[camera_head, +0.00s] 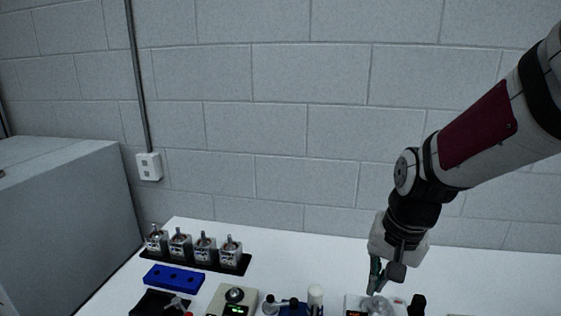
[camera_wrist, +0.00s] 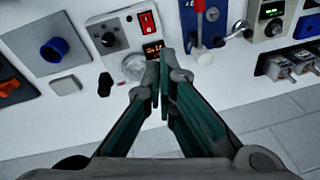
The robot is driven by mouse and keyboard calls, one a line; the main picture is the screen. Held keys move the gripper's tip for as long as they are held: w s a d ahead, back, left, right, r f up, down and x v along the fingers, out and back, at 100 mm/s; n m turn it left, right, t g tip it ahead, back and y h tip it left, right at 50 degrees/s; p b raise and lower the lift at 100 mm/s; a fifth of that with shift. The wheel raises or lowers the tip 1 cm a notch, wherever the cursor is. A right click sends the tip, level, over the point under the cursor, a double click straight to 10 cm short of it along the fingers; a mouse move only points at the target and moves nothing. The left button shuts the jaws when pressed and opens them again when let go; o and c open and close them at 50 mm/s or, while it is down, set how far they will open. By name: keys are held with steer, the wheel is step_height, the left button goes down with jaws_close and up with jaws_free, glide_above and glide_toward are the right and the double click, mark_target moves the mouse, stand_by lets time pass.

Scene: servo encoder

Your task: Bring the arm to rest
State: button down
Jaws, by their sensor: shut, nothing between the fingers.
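My gripper (camera_head: 375,290) hangs low over the right part of the white table, pointing down, in the head view. In the wrist view its two green-sided fingers (camera_wrist: 161,88) meet at their tips with nothing between them. The tips are close to a white device with a red switch (camera_wrist: 147,21) and a small lit display; a clear round piece (camera_wrist: 133,67) is beside them. I cannot tell whether the fingers touch the device. My arm reaches in from the upper right of the head view.
Several metal motors stand on a black rack (camera_head: 232,264) at the table's back left. A blue block (camera_head: 173,278) lies before them. A meter with a green display (camera_head: 236,306) and a lever press (camera_wrist: 203,22) stand left of my gripper. A grey cabinet (camera_head: 60,215) is at left; a block wall is behind.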

steer(key=s+r+n+t+b, duration=0.1)
steer(key=s+r+n+t, duration=0.2)
steer(key=s+r, duration=0.7)
steer(key=s+d+n, duration=0.1)
steer(key=s+n, duration=0.1)
steer(key=s, duration=0.1)
steer(key=shift+s+r+h, duration=0.3)
steer(key=shift+h, duration=0.1)
steer(key=shift+a, duration=0.15)
stand_by(0.5)
